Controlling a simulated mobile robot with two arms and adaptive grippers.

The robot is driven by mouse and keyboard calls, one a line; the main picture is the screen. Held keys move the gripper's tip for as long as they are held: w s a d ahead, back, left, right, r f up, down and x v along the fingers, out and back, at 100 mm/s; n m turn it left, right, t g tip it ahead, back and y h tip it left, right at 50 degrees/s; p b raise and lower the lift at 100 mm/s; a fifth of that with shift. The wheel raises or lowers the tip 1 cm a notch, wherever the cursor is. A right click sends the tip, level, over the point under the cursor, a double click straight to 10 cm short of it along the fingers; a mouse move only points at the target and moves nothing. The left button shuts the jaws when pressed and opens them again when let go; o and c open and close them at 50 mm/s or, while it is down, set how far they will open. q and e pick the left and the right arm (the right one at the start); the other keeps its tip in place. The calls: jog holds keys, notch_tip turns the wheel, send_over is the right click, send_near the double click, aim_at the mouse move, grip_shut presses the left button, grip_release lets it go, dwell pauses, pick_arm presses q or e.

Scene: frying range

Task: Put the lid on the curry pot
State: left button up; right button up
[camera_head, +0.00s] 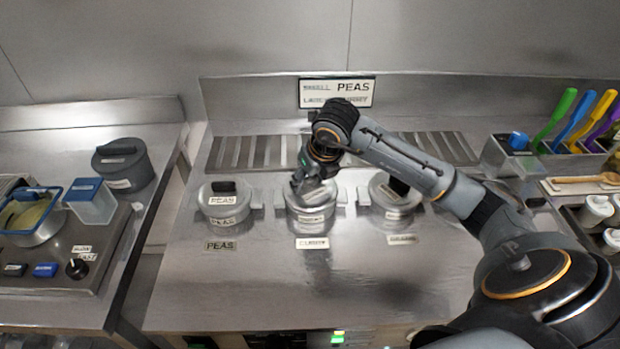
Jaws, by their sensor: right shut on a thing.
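The curry pot (312,216) stands in the middle of a row of three pots, with a label plate (312,243) in front of it that seems to read curry. My right gripper (308,187) reaches down over this pot and is shut on the lid (325,195). The lid is at the pot's mouth; I cannot tell whether it is fully seated or slightly above the rim. The gripper hides the lid's handle and part of its top. My left gripper is not in view.
A lidded peas pot (222,204) stands to the left and another lidded pot (395,198) to the right, close to my forearm. Colourful utensils (575,118) stand at the far right. A fryer (45,235) is on the left counter. The steel counter in front is clear.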

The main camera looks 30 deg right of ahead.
dwell(0.5)
jog(key=shift+f+b, duration=0.25)
jog(key=shift+b, duration=0.2)
dwell(0.5)
jog(key=o, duration=1.3)
jog(key=shift+o, duration=0.2)
jog(key=o, duration=0.4)
jog(key=shift+c, duration=0.2)
